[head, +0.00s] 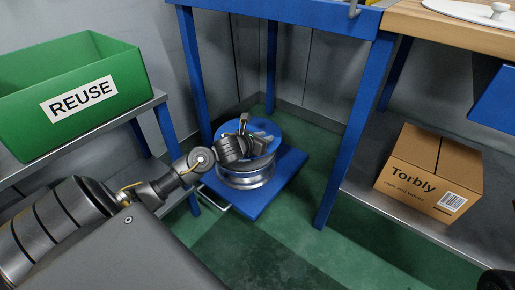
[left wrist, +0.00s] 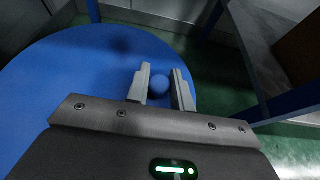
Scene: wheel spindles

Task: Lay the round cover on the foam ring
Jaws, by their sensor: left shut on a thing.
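A round blue cover (head: 279,133) with a ball-shaped blue knob lies flat over a silvery wheel (head: 246,179) low down in the head view. My left gripper (head: 262,140) reaches over the cover and hides much of its top. In the left wrist view the cover (left wrist: 60,85) fills the left side, and its knob (left wrist: 158,84) sits between the two fingers, which are shut on it. I cannot tell whether the cover touches what lies below it. No foam ring can be made out; the cover and arm hide the wheel's top.
The wheel stands on a blue platform (head: 281,183) with a handle, between blue posts. A green REUSE bin (head: 75,95) is on the left shelf, and a cardboard box (head: 432,172) on the right one. A white disc with a knob (head: 470,9) lies on the wooden bench.

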